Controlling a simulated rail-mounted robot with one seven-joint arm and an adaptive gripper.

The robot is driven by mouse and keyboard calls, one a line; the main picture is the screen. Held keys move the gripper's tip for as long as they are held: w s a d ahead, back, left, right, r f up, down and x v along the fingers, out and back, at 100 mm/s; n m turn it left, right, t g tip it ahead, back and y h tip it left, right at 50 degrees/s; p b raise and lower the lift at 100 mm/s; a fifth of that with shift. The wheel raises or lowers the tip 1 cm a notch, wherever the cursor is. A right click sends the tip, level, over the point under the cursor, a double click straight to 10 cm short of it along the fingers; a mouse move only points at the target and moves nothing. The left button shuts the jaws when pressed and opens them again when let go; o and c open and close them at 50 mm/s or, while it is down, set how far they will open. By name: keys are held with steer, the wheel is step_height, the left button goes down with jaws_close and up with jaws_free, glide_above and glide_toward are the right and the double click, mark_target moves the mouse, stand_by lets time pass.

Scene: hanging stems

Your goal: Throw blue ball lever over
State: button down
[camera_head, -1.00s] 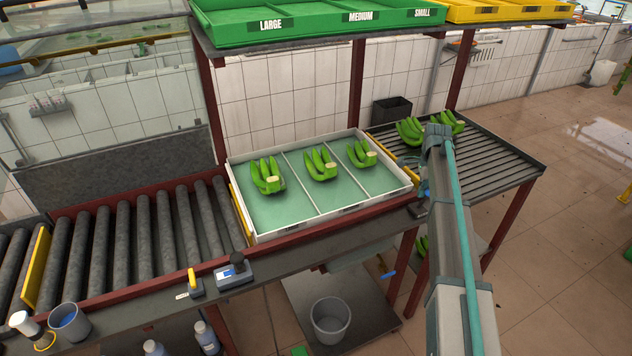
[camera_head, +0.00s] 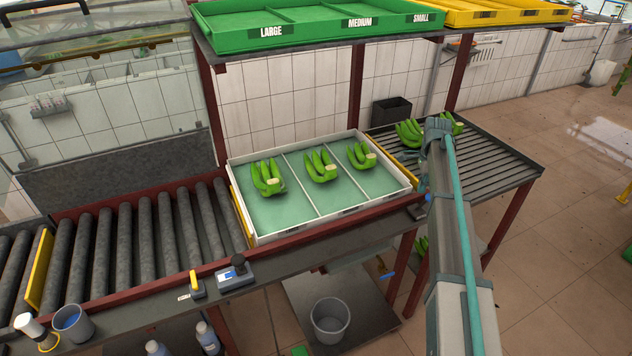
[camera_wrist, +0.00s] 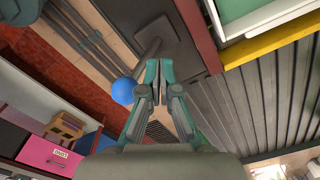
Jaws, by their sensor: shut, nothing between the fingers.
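The blue ball (camera_wrist: 123,92) shows in the wrist view on the end of a grey rod, which leads up to a dark base plate (camera_wrist: 178,42) at the table edge. My gripper (camera_wrist: 158,68) is shut and empty. Its fingertips are just right of the ball and below the base plate in that picture. I cannot tell whether a finger touches the ball. In the head view, a small bit of blue, probably the ball (camera_head: 428,197), shows beside my arm, near the corner of the sorting table. My arm hides most of the gripper there.
A white divided tray (camera_head: 262,236) with green banana bunches stands left of my arm. A slatted roller table (camera_head: 500,160) with more bananas lies behind my arm. Another lever with a dark knob (camera_head: 238,261) and a yellow switch (camera_head: 194,283) sit on the front ledge. A blue handle (camera_head: 388,274) shows below.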

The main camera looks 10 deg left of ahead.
step_height(320, 180, up, 7)
steer(key=p, duration=0.3)
stand_by(0.5)
